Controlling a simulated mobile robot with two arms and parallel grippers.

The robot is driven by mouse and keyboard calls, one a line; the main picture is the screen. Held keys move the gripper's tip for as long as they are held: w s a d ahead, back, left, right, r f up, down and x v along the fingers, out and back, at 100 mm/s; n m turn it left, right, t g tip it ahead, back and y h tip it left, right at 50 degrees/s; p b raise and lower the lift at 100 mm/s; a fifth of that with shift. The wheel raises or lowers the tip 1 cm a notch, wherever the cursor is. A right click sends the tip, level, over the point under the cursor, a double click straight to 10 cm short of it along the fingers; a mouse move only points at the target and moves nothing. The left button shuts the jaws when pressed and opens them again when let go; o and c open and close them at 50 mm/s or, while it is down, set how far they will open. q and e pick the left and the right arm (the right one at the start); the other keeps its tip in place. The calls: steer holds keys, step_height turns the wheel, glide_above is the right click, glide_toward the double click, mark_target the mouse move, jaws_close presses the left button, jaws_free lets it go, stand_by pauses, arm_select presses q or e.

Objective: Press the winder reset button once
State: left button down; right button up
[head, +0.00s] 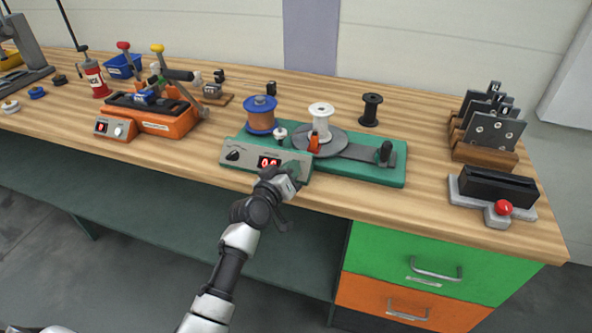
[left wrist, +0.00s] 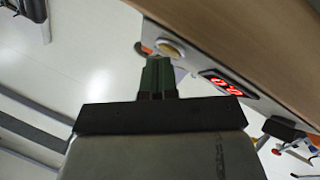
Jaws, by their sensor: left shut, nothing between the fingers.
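The winder (head: 372,170) is a green bench unit with a grey front panel (head: 240,148), holding a black knob (head: 233,155) and a red digit display (head: 269,162). In the left wrist view, the panel shows the red display (left wrist: 232,87) and a round pale beige button (left wrist: 172,48) beyond it. My left gripper (head: 294,168) is at the panel's right end, right of the display, and hides the button in the head view. Its fingers (left wrist: 157,72) are shut and empty, with tips close to the button. I cannot tell whether they touch it.
The winder carries a copper-coloured spool with blue flange (head: 260,115) and a white spool (head: 320,118). A black spool (head: 371,109) stands behind. An orange device (head: 150,117) is to the left. A grey unit with a red button (head: 503,208) is to the right. Drawers (head: 430,262) are below.

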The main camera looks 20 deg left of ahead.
arm_select(q)
steer(key=shift+s+r+p, duration=0.55)
steer(key=shift+s+p, duration=0.05)
steer(key=shift+p, duration=0.15)
steer(key=s+r+p, duration=0.3)
steer(key=p, duration=0.1)
steer(key=shift+s+a+r+p, duration=0.1)
steer(key=shift+s+r+p, duration=0.15)
steer(key=shift+p, duration=0.1)
stand_by(0.6)
